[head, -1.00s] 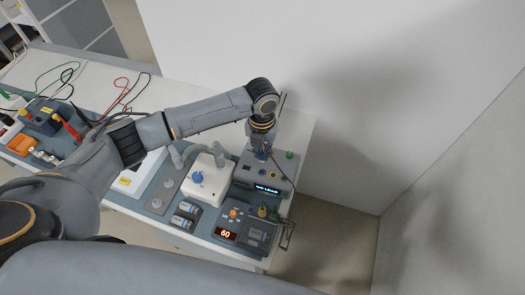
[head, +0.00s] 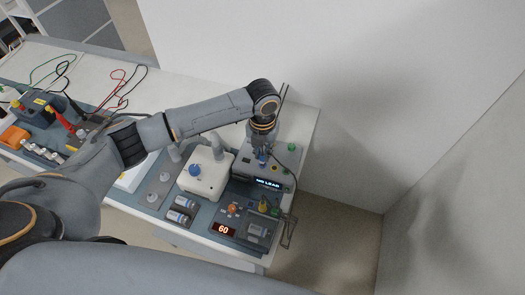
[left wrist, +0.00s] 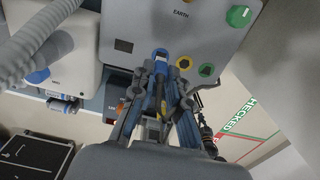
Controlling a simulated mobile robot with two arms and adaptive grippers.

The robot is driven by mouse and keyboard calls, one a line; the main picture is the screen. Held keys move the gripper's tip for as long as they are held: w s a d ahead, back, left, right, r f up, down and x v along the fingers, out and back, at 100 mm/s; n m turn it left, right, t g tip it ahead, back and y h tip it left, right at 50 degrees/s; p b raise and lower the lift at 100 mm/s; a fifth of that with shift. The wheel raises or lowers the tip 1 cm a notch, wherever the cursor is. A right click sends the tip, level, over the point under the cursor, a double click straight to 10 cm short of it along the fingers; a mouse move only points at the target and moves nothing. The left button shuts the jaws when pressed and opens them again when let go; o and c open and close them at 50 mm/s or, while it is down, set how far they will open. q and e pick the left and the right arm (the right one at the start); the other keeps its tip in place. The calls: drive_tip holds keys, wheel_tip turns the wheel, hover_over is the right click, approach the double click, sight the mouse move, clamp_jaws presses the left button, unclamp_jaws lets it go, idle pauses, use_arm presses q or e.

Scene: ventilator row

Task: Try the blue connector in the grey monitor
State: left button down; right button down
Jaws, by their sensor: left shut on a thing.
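The grey monitor (head: 283,166) stands at the right end of the bench, with a lit display (head: 269,183) that seems to read NO LEAD. My left gripper (head: 262,157) points down at its socket face. It is shut on the blue connector (left wrist: 160,57), which shows between the fingers in the left wrist view. The connector's front end is at the monitor's panel (left wrist: 155,20); the fingers hide whether it is seated. My right gripper is not in view.
A white unit with a blue knob (head: 195,170) stands close left of the monitor. In front is a box with an orange 60 display (head: 222,229). A green knob (left wrist: 239,16) sits on the monitor's panel. A wall (head: 350,90) rises behind; floor lies right.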

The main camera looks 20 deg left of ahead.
sight(262, 155)
use_arm(q)
drive_tip(key=shift+f+b, duration=0.5)
drive_tip(key=shift+f, duration=0.45)
idle(0.3)
idle(0.3)
drive_tip(key=c, duration=1.2)
unclamp_jaws()
drive_tip(key=shift+r, duration=0.3)
wheel_tip(262, 155, up, 11)
drive_tip(key=shift+r, duration=0.2)
